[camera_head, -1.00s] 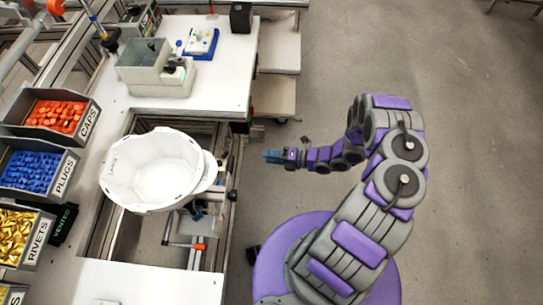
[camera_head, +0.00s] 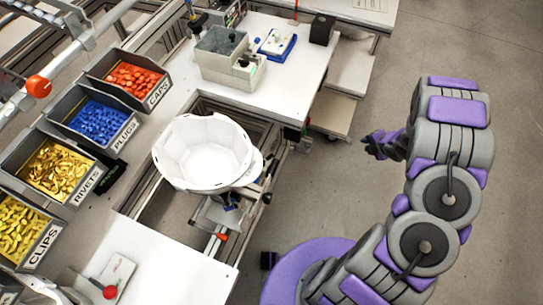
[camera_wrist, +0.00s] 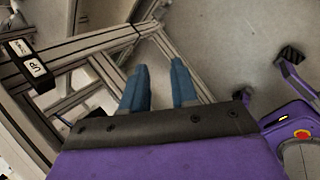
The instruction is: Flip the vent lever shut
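The white helmet shell (camera_head: 205,150) sits open side up on a fixture (camera_head: 228,208) at the bench's right side in the head view. I cannot make out a vent lever on it. A small part with a red-orange end (camera_head: 222,236) shows low on the fixture; I cannot tell what it is. My gripper (camera_head: 372,147) is well to the right of the shell, over the floor, apart from everything. In the wrist view its two blue fingers (camera_wrist: 160,88) stand apart with nothing between them. The shell is not in the wrist view.
Bins of caps (camera_head: 133,78), plugs (camera_head: 98,118), rivets (camera_head: 58,168) and clips (camera_head: 18,232) line the left. A grey box (camera_head: 228,58) stands on the far bench. In the wrist view, metal frame rails (camera_wrist: 90,45) and a black box marked UP (camera_wrist: 36,68) show.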

